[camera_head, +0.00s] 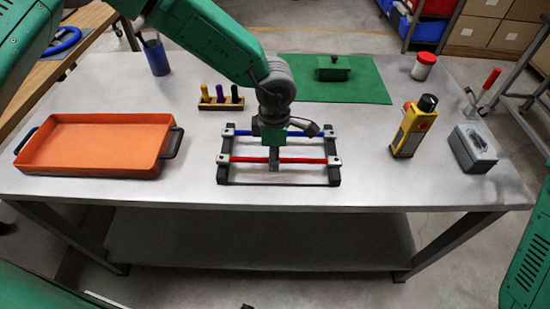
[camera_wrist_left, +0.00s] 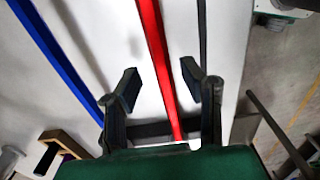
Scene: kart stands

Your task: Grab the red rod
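The red rod (camera_head: 310,161) lies across the front of a black rack with grey end blocks (camera_head: 334,178) on the table. The blue rod (camera_head: 242,133) runs parallel behind it. My left gripper (camera_head: 274,158) points down over the middle of the red rod. In the left wrist view, the red rod (camera_wrist_left: 152,40) passes between the two dark fingers of the open left gripper (camera_wrist_left: 157,85), with a gap on each side. The blue rod (camera_wrist_left: 55,55) is off to the left there. I cannot tell the fingers' exact height. My right gripper is not in view.
An orange tray (camera_head: 95,147) stands left of the rack. Behind it are a wooden block with coloured pegs (camera_head: 221,102) and a blue cup (camera_head: 156,58). A yellow device (camera_head: 412,128) and a grey box (camera_head: 474,148) stand right. A green mat (camera_head: 300,92) lies at the back.

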